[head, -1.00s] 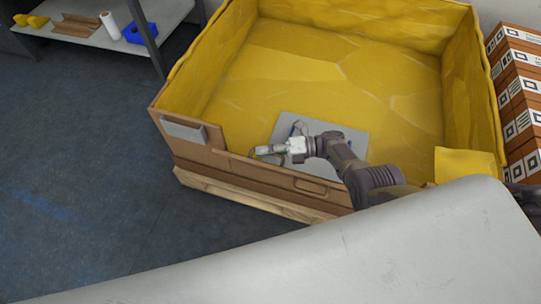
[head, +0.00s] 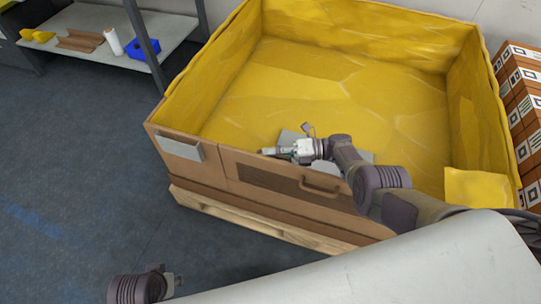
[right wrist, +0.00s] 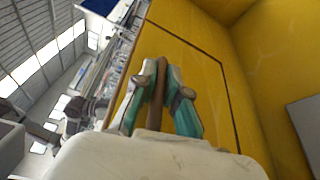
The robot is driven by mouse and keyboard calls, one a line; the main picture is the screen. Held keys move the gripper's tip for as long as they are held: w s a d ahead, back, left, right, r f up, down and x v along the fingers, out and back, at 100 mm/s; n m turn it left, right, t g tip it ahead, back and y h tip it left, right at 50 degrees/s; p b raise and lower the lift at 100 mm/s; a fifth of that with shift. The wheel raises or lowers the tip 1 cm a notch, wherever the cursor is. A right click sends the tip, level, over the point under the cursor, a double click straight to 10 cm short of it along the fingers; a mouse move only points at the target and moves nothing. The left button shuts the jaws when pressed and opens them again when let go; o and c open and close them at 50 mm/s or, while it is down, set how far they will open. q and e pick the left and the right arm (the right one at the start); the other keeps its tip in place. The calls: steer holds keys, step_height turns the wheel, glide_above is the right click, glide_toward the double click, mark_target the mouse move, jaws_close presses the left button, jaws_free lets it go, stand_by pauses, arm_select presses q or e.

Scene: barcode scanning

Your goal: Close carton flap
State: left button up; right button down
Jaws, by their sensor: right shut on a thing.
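The big brown carton (head: 205,175) has a yellow lining, and its top is open. Its front flap (head: 325,203) forms part of the near wall, with a dark panel and a handle. My right gripper (head: 278,153) is at the flap's top edge. In the right wrist view, my right gripper (right wrist: 160,85) is shut on the thin brown edge of the flap (right wrist: 156,105). The flap stands about in line with the wall beside it; any small gap is too fine to tell. Part of my left arm shows at the bottom left, without clear fingers.
A grey sheet (head: 292,136) lies inside the carton, partly behind my right arm. The carton stands on a wooden pallet (head: 235,220). A shelf (head: 170,40) with a blue bin (head: 145,48) is at the back left. Labelled boxes (head: 520,95) are stacked on the right. Floor at left is clear.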

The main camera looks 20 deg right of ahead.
steer(key=shift+f, duration=0.1)
stand_by(0.3)
steer(key=c, duration=1.2)
jaws_free()
steer(key=v, duration=0.7)
steer(key=shift+d, duration=0.3)
